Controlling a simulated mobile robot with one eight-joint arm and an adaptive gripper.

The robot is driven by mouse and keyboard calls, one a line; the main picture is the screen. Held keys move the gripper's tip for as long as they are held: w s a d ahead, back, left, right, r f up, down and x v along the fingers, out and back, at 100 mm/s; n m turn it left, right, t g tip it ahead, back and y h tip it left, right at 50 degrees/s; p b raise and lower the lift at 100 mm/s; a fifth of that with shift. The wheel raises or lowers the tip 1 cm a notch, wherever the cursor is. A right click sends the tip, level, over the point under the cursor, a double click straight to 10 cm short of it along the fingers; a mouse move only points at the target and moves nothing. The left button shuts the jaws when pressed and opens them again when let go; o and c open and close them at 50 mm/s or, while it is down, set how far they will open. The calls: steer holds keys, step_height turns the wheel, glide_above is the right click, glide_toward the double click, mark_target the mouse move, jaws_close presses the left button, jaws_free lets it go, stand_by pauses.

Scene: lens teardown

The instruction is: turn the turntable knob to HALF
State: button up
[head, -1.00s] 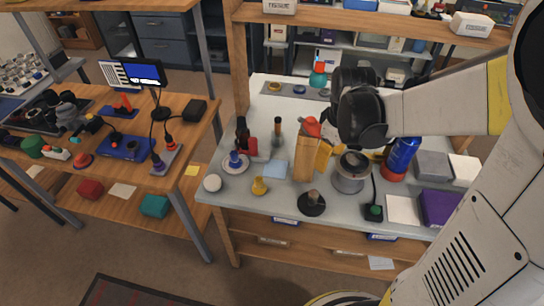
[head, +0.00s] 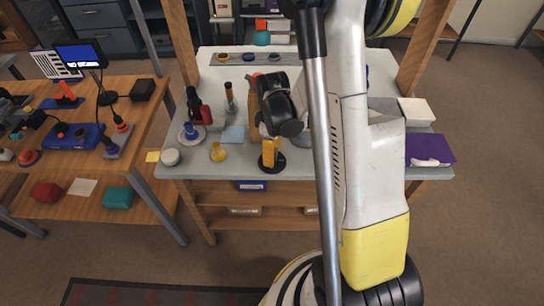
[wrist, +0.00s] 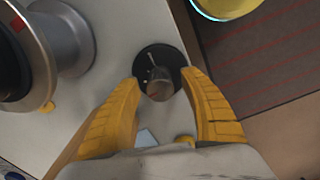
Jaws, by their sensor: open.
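A round black dial (wrist: 148,58) with a grey-brown knob (wrist: 161,84) on it sits near the table's front edge in the wrist view. A small pale mark shows on the dial; I cannot read a setting. My gripper (wrist: 160,82) is open above the dial, with one yellow finger on either side of the knob; contact is not clear. In the head view, the yellow fingers of my gripper (head: 268,152) hang over the black dial (head: 277,168) and hide its knob.
A grey round stand (wrist: 72,40) is close to the left of the dial in the wrist view. My arm hides much of the table's right side.

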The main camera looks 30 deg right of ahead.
steer(key=shift+f, duration=0.3)
jaws_close()
